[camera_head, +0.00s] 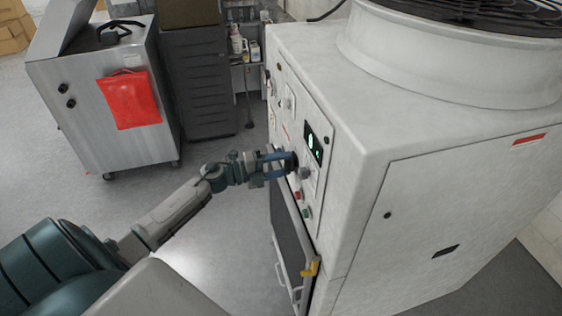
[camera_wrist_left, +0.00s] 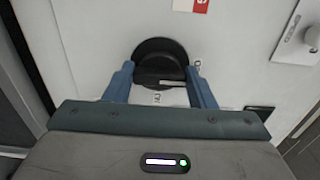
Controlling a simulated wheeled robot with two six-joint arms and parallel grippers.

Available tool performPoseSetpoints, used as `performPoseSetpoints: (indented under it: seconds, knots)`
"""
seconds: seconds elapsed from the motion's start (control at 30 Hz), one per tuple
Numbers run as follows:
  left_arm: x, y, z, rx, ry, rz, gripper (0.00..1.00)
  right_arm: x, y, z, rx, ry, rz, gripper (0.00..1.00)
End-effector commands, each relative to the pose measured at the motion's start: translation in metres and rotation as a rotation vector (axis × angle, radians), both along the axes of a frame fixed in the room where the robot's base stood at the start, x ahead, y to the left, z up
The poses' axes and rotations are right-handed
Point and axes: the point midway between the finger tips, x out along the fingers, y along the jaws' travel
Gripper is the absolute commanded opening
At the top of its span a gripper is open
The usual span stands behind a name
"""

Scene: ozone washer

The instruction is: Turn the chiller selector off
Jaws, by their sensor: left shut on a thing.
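The chiller selector is a black round knob (camera_wrist_left: 160,50) on the white panel in the left wrist view. My left gripper (camera_wrist_left: 160,84) has its two blue fingers on either side of the knob's lower part and is shut on it. A pale mark shows on the knob's lower part, with small printed labels around it. In the head view my left gripper (camera_head: 279,165) reaches the control panel on the side of the white chiller cabinet (camera_head: 335,90), and its fingers hide most of the knob. My right gripper is in neither view.
The panel also carries a lit display (camera_head: 313,143), a grey knob (camera_head: 305,173), a red button (camera_head: 298,195) and a green button (camera_head: 306,213). A yellow latch (camera_head: 311,267) sits lower down. A steel cart (camera_head: 95,105) stands at the back left. Floor between is clear.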

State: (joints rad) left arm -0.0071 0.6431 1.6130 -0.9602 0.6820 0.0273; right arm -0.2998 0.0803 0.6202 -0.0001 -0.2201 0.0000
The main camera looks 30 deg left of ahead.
Motion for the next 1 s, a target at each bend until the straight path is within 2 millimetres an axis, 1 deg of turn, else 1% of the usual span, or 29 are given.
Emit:
performPoseSetpoints:
  seconds: [0.57, 0.6, 0.67, 0.7, 1.0]
  knots:
    - [0.0001, 0.0002, -0.0004, -0.025, 0.021, 0.001, 0.27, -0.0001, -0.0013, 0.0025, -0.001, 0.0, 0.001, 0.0]
    - [0.0001, 0.0002, -0.0004, -0.024, 0.021, 0.001, 0.56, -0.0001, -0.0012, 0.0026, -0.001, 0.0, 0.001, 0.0]
    - [0.0001, 0.0002, -0.0004, -0.024, 0.021, 0.001, 0.68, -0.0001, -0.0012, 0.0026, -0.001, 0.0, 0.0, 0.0]
    - [0.0001, 0.0002, -0.0004, -0.024, 0.021, 0.001, 0.72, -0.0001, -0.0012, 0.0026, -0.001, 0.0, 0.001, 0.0]
    - [-0.0009, 0.0009, -0.0009, -0.022, 0.02, 0.0, 0.72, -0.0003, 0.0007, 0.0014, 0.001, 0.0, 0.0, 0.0]
